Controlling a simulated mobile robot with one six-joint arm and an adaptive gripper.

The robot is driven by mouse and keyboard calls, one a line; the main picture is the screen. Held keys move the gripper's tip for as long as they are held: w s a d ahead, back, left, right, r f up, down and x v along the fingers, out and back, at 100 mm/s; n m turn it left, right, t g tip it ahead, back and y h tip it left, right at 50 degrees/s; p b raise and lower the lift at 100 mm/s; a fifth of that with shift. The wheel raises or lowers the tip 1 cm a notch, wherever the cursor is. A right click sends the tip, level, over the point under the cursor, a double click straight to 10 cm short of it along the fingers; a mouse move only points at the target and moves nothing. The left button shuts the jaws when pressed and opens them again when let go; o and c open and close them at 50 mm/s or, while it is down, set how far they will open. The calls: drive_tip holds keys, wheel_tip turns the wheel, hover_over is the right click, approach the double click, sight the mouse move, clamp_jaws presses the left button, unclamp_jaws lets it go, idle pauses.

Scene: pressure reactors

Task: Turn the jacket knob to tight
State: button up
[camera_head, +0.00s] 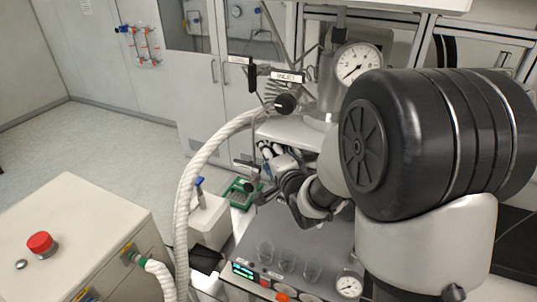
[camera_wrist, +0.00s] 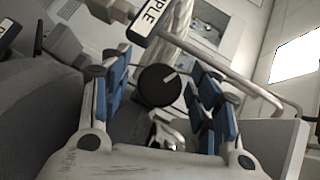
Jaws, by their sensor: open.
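The fingers have blue pads, are spread wide and show gaps to the knob on both sides. No label on this knob is readable, so I cannot tell whether it is the jacket knob. In the head view my gripper (camera_head: 266,174) is low beside the reactor, partly hidden by my wrist. Another black knob (camera_head: 285,103) sits higher, below an INLET label (camera_head: 287,77).
A label ending in "PLE" (camera_wrist: 152,15) and a bent metal tube (camera_wrist: 245,85) are close to my fingers. A thick white hose (camera_head: 187,200) arches left of the gripper. Glass vessels (camera_head: 286,260) stand on the reactor base in front. A pressure gauge (camera_head: 357,62) is above.

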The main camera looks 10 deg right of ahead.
drive_tip(key=c, duration=1.1)
drive_tip(key=shift+f+b, duration=0.1)
drive_tip(key=shift+b, duration=0.4)
drive_tip(key=shift+f+m+t+b, duration=0.2)
drive_tip(key=shift+m+t+b, duration=0.25)
drive_tip(key=shift+b, duration=0.7)
drive_tip(key=m+t+b, duration=0.2)
drive_tip(key=b, duration=0.4)
drive_tip(key=shift+f+y+b, duration=0.15)
drive_tip(key=shift+y+b, duration=0.15)
drive_tip(key=shift+b, duration=0.05)
drive_tip(key=m+t+b, duration=0.2)
drive_tip(key=b, duration=0.4)
drive_tip(key=shift+r+b, duration=0.2)
drive_tip(key=shift+b, duration=0.1)
drive_tip(key=shift+r+m+t+b, duration=0.1)
drive_tip(key=shift+m+t+b, duration=0.2)
drive_tip(key=shift+b, duration=0.25)
drive_tip(key=shift+r+m, duration=0.2)
drive_tip(key=shift+m, duration=0.05)
